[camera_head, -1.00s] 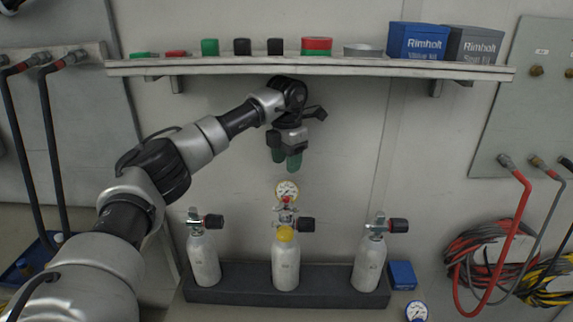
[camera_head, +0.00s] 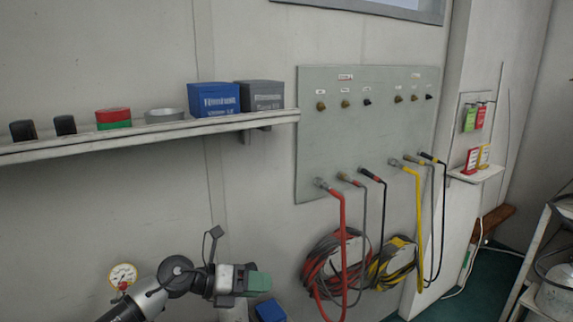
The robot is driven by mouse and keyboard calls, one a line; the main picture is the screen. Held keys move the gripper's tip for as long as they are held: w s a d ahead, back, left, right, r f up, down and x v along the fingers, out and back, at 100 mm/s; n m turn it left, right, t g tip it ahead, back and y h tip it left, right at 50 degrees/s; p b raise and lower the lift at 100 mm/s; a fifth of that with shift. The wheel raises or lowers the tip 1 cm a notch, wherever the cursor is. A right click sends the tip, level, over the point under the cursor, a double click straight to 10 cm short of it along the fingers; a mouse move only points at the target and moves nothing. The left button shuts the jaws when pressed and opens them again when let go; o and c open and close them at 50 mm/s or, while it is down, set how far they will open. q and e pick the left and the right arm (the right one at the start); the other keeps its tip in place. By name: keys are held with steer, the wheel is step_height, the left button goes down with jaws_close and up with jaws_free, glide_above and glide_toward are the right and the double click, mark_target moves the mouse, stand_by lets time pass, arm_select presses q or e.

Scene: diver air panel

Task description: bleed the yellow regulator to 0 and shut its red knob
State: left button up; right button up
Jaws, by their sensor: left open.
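The round gauge (camera_head: 122,273) of the regulator shows at the lower left, with a white face and a yellowish rim. The red knob (camera_head: 124,286) sits just under the dial. The rest of the regulator is hidden behind my left arm or below the picture. The needle is too small to read. My left gripper (camera_head: 258,283) is at the bottom, to the right of the gauge and apart from it. Its green fingertips point right, and it is open with nothing seen in it. My right gripper is not in view.
A shelf (camera_head: 70,150) with caps, tins and blue and grey boxes runs above my arm. A grey panel (camera_head: 320,140) with fittings and hoses is to the right. Coiled red hose (camera_head: 318,270) and yellow hose hang below it. A blue box (camera_head: 270,311) sits near my gripper.

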arm_select(q)
steer(key=s+d+r+n+t+h, duration=0.2)
steer(key=s+d+n+t+h, duration=0.1)
steer(key=n+t, duration=0.25)
steer(key=s+a+f+n+t+y, duration=0.4)
steer(key=n+y, duration=0.3)
steer(key=n, duration=0.5)
steer(key=s+a+f+n+t+y, duration=0.2)
steer(key=a+f+n+t+y, duration=0.15)
steer(key=a+n+y, duration=0.7)
steer(key=s+a+f+n+g, duration=0.1)
steer(key=s+f+n+g, duration=0.5)
steer(key=s, duration=0.7)
steer(key=s+a+f+n+g, duration=0.2)
steer(key=s+f+n+g, duration=0.2)
steer(key=s+f+g, duration=0.55)
steer(key=s+f, duration=0.2)
steer(key=f, duration=1)
steer(key=s+f, duration=0.2)
steer(key=f, duration=1)
steer(key=s+a+f, duration=0.2)
steer(key=s+f, duration=1.2)
steer(key=s, duration=0.1)
steer(key=shift+s+a+f, duration=0.25)
steer(key=shift+a+f, duration=0.05)
steer(key=shift+f, duration=0.1)
steer(key=shift+h, duration=0.25)
